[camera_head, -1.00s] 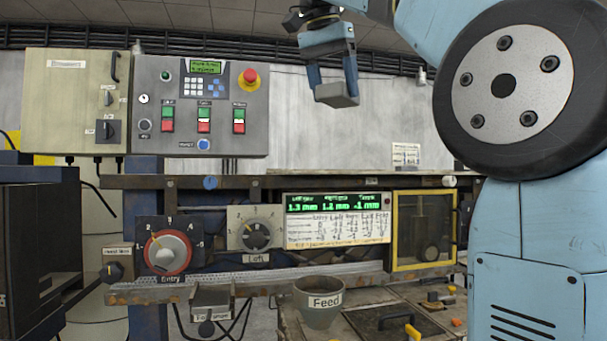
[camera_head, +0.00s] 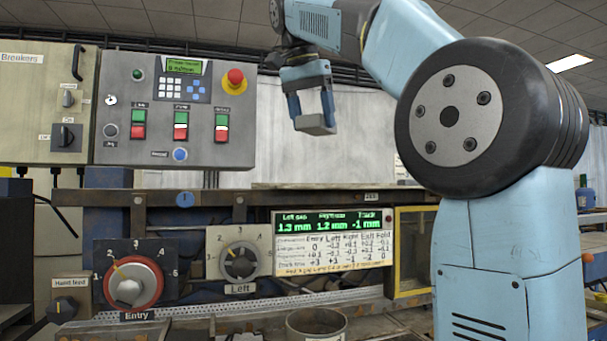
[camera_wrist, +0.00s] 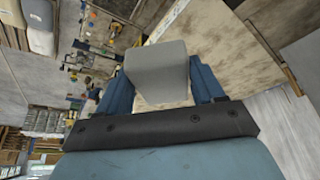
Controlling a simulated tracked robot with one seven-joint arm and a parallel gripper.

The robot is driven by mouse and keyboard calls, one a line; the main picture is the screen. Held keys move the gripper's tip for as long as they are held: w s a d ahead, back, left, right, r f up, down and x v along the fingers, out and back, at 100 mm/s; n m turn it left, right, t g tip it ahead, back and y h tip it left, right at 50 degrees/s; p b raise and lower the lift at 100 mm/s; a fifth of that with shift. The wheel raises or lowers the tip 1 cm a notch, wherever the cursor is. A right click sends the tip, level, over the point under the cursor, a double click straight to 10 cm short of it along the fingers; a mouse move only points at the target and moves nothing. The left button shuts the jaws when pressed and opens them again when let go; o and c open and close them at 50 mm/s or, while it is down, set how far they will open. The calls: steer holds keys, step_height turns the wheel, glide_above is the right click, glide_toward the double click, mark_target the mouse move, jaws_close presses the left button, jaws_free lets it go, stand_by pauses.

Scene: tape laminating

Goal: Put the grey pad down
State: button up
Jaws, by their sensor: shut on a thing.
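The grey pad (camera_head: 316,125) is a small light-grey block held in the air in the head view. My gripper (camera_head: 313,108) is shut on it, with one blue finger on each side. In the wrist view the pad (camera_wrist: 157,66) fills the space between the two blue fingers of my gripper (camera_wrist: 155,88). A pale flat board (camera_wrist: 232,58) lies beyond it there.
The grey control panel (camera_head: 120,95) with a red stop button (camera_head: 235,78) stands at the left. Below are the Entry dial (camera_head: 135,283), the Left dial (camera_head: 240,251) and a green-lit display (camera_head: 333,223). A round cup (camera_head: 316,325) is at the bottom edge. A yellow-framed window (camera_head: 412,250) is right of the display.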

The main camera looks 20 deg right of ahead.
mark_target(308, 131)
steer(key=w, duration=0.1)
steer(key=w+f, duration=0.1)
steer(key=w, duration=0.1)
steer(key=w+f, duration=0.1)
steer(key=w, duration=0.1)
steer(key=shift+d+f, duration=0.15)
steer(key=shift+d, duration=0.1)
steer(key=w+f, duration=0.4)
steer(key=f, duration=0.1)
steer(key=shift+d, duration=0.2)
steer(key=shift+w+f, duration=0.2)
steer(key=shift+f, duration=0.8)
steer(key=shift+w+f, duration=0.15)
steer(key=shift+f, duration=0.8)
steer(key=o, duration=1.1)
steer(key=v, duration=1.2)
